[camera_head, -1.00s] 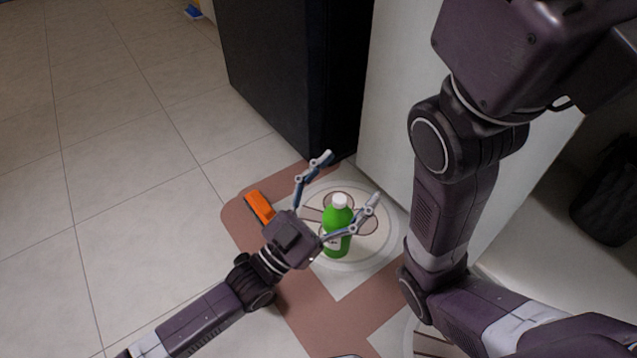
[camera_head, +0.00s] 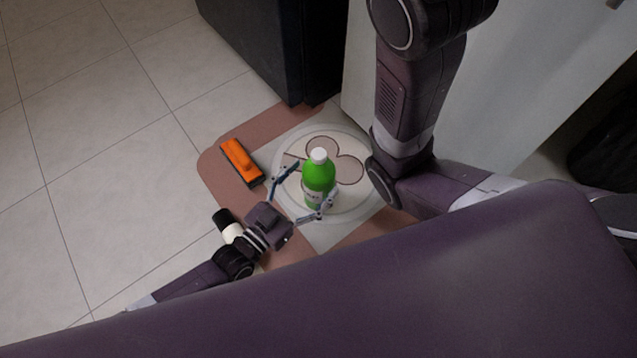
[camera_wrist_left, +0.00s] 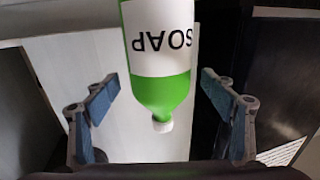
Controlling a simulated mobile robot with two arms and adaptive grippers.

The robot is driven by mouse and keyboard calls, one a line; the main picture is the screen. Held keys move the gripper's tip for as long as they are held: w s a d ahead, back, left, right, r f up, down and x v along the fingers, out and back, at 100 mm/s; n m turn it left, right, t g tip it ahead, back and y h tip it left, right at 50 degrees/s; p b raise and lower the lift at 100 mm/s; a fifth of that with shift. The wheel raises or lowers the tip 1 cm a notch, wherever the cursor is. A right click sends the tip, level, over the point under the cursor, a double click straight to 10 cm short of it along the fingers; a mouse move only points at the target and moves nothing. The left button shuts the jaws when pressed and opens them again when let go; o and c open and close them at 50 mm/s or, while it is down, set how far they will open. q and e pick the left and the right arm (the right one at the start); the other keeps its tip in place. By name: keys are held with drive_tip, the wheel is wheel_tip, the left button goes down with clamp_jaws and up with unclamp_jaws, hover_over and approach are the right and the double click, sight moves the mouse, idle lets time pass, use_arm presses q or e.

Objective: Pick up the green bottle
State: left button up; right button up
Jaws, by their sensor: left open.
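The green bottle (camera_head: 319,176) with a white cap stands upright on a patterned mat in the head view. In the left wrist view the bottle (camera_wrist_left: 160,92) appears upside down with a white label reading SOAP, between the two fingers. My left gripper (camera_head: 306,190) is open beside the bottle, its fingers reaching toward either side of it. In the wrist view the left gripper's fingers (camera_wrist_left: 160,100) stand apart, with gaps on both sides of the bottle. My right arm shows in the head view, but its gripper is not visible.
An orange brush (camera_head: 241,161) with dark bristles lies on the mat (camera_head: 226,179), left of the bottle. A black cabinet (camera_head: 262,45) and a white cabinet (camera_head: 357,85) stand behind. Tiled floor (camera_head: 95,130) is clear at the left. A large purple part of mine covers the lower right.

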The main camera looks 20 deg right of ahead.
use_arm(q)
drive_tip(key=shift+b+x, duration=0.55)
drive_tip(key=shift+x, duration=0.95)
drive_tip(key=shift+f, duration=0.1)
drive_tip(key=c, duration=1.8)
